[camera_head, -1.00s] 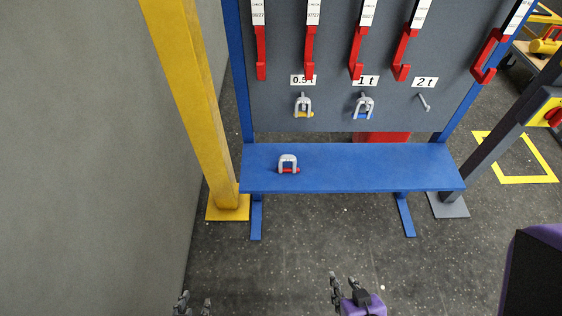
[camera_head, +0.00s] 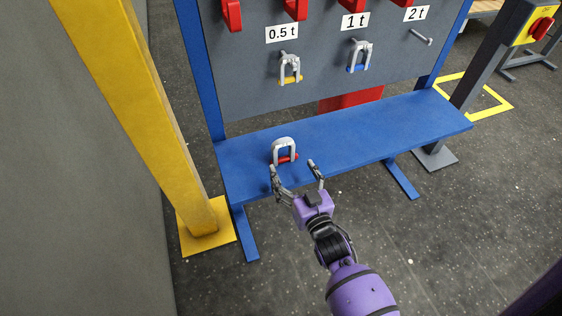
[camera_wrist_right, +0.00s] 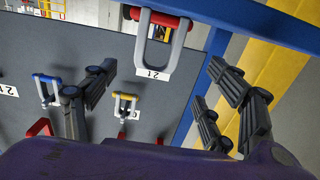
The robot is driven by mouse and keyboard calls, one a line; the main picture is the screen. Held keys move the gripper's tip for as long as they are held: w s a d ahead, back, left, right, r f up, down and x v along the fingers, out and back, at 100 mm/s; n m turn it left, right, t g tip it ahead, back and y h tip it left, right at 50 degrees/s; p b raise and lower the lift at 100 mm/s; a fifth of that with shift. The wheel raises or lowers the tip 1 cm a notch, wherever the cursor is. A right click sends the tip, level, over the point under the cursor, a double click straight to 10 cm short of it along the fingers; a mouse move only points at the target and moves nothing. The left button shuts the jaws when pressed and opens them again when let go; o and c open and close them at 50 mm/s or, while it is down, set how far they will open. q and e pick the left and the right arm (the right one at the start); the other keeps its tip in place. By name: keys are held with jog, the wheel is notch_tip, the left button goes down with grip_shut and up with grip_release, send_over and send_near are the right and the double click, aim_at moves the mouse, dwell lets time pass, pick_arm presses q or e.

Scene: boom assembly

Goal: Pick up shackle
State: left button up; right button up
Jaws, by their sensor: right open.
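A grey shackle with a red pin (camera_head: 284,148) stands upright on the blue bench shelf (camera_head: 360,131), near its left end. My right gripper (camera_head: 293,167) is open and empty at the front edge of the shelf, just in front of the shackle. Its fingers do not appear to touch it. In the right wrist view the same shackle (camera_wrist_right: 161,42) appears upside down at the top, between and beyond the spread fingers (camera_wrist_right: 160,92). My left gripper is not in view.
A shackle with a yellow pin (camera_head: 290,68) and one with a blue pin (camera_head: 360,56) hang on the grey board under weight labels. The peg (camera_head: 421,37) under "2 t" is empty. A yellow post (camera_head: 130,100) stands left of the bench. The shelf's right part is clear.

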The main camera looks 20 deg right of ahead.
aim_at(283, 145)
jog(key=w, duration=0.2)
jog(key=shift+w+a+r+t, duration=0.2)
jog(key=shift+w+r+t, duration=0.1)
jog(key=shift+r, duration=0.05)
jog(key=w, duration=0.2)
jog(key=w+b, duration=0.1)
jog(key=w, duration=0.3)
jog(key=shift+w+d, duration=0.15)
jog(key=shift+d, duration=0.2)
jog(key=shift+w, duration=0.3)
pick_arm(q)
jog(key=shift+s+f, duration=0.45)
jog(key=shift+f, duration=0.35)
pick_arm(e)
jog(key=shift+r, duration=0.1)
jog(key=shift+c, duration=0.4)
jog(key=c, duration=1.7)
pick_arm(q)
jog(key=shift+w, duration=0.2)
pick_arm(e)
jog(key=shift+r, duration=0.1)
jog(key=shift+c, duration=0.3)
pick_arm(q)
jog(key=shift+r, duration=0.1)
pick_arm(e)
jog(key=shift+r, duration=0.1)
